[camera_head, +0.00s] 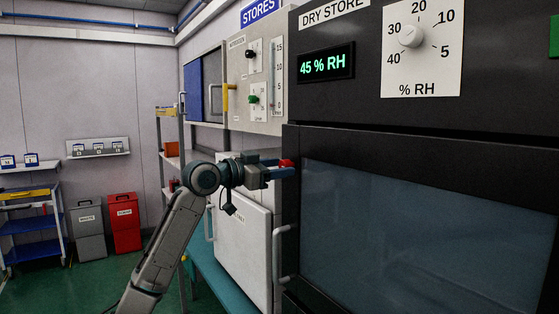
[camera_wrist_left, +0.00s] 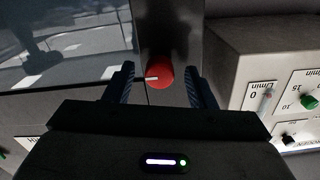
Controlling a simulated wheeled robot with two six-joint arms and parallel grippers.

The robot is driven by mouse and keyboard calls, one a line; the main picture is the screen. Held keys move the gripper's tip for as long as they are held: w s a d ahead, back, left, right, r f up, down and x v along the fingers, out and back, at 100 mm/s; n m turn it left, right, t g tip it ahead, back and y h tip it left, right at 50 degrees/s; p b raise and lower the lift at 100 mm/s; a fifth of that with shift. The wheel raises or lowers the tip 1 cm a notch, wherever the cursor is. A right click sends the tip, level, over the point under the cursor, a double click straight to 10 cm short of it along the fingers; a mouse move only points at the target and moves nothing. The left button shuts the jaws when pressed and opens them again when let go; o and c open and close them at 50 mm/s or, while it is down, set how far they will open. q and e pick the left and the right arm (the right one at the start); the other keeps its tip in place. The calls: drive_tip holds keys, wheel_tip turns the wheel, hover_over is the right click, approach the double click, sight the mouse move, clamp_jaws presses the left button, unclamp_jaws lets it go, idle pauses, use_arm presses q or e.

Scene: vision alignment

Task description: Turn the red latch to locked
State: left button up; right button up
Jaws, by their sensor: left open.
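The red latch (camera_head: 287,163) is on the left edge of the black dry store cabinet, at the tip of my left gripper (camera_head: 266,173). In the left wrist view the latch (camera_wrist_left: 159,75) is a round red knob with a white line pointing left in the picture. My left gripper (camera_wrist_left: 160,88) is open, with one blue-grey finger on each side of the latch. A gap shows between the knob and each finger. Part of the latch is hidden behind the fingers in the head view. My right gripper is not in view.
The cabinet's dark glass door (camera_head: 430,235) and its grey handle (camera_head: 281,254) are right of and below my gripper. A nitrogen panel (camera_head: 257,85) with knobs stands behind. A white cabinet (camera_head: 243,243) is beside my forearm.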

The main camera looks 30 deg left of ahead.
use_arm(q)
drive_tip(key=shift+w+d, duration=0.2)
drive_tip(key=shift+w, duration=0.15)
drive_tip(key=c, duration=1)
drive_tip(key=shift+o, duration=0.2)
